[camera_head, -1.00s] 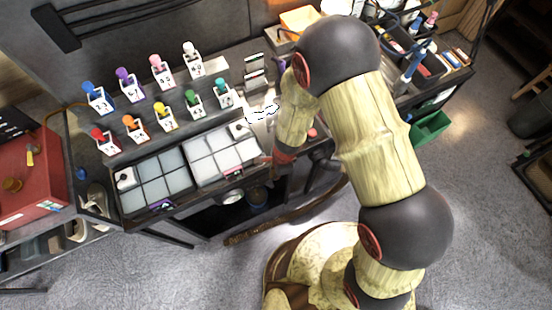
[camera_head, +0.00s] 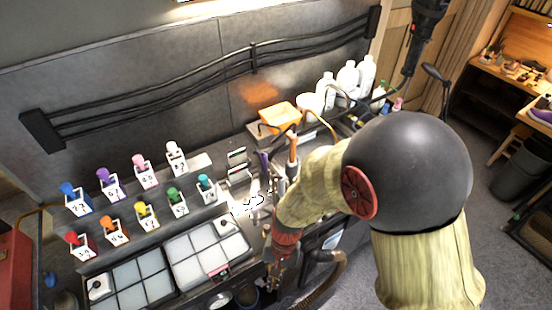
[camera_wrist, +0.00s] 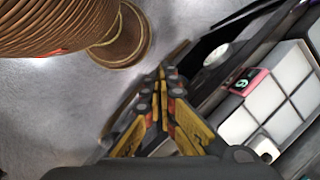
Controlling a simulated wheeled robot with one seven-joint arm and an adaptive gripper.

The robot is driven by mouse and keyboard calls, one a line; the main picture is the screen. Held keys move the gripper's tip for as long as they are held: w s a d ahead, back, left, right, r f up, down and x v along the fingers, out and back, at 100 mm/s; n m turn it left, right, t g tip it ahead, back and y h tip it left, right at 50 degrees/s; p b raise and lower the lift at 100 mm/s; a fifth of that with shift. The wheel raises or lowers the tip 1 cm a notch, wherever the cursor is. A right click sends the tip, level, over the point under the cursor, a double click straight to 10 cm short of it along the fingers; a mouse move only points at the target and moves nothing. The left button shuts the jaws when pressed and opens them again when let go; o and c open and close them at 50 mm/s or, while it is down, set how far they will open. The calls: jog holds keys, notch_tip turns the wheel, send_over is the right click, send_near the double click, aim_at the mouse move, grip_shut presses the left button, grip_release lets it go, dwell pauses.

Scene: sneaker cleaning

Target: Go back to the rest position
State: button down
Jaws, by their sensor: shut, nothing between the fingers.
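My gripper (camera_wrist: 163,80) is shut and empty in the wrist view, with its yellow fingers together. It points down past the front edge of the workbench, over the grey floor. In the head view my gripper (camera_head: 273,282) hangs below the red wrist band, just right of the white compartment trays. My arm is bent, with its big dark joint at the right of the head view.
A white compartment tray (camera_head: 180,252) lies at the bench front and also shows in the wrist view (camera_wrist: 238,127). Several colored bottles in numbered holders stand behind it. A ribbed brown hose (camera_wrist: 55,22) is near my gripper.

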jog(key=d+r+n+t+b, duration=0.1)
jog(key=d+r+t+b, duration=0.3)
jog(key=d+r+b, duration=0.3)
jog(key=d+r+n+t+h+b, duration=0.1)
jog(key=d+r+t+b, duration=0.3)
jog(key=d+r+b, duration=0.4)
jog(key=shift+s+d+t+h+b, duration=0.35)
jog(key=shift+d+b, duration=0.4)
jog(key=shift+d, duration=1.6)
